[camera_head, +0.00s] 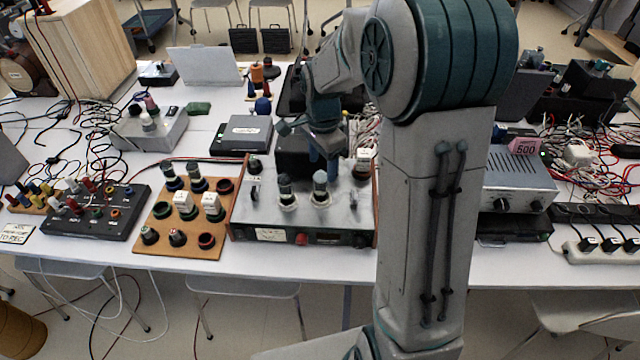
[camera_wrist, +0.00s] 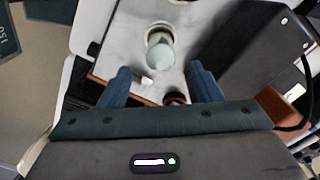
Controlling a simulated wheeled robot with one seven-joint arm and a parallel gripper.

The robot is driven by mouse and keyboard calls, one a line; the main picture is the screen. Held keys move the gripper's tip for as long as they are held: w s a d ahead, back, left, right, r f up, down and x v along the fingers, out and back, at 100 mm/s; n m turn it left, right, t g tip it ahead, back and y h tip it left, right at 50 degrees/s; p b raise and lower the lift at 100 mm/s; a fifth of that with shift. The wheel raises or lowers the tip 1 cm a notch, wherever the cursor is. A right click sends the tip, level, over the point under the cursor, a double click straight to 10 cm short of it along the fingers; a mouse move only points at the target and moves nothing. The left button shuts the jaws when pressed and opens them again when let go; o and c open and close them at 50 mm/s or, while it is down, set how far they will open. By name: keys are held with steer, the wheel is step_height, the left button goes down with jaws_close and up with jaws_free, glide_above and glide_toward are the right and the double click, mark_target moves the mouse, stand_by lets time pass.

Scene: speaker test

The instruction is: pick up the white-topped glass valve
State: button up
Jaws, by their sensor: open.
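My gripper (camera_head: 323,160) is just behind the right valve in the head view. In the wrist view my gripper (camera_wrist: 162,84) is open, its blue fingers apart with nothing held.
A wooden board (camera_head: 180,240) with several sockets and white blocks stands left of the amplifier. A small white-topped piece (camera_head: 365,155) stands at the amplifier's back right corner. A dark box (camera_wrist: 245,50) rises close to my right finger in the wrist view. Cables crowd the right side.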

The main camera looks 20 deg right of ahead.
mark_target(320, 186)
steer(key=f, duration=0.5)
steer(key=f+p, duration=0.1)
steer(key=f, duration=0.2)
steer(key=shift+a+f, duration=0.15)
steer(key=shift+a, duration=0.1)
steer(key=c, duration=1.1)
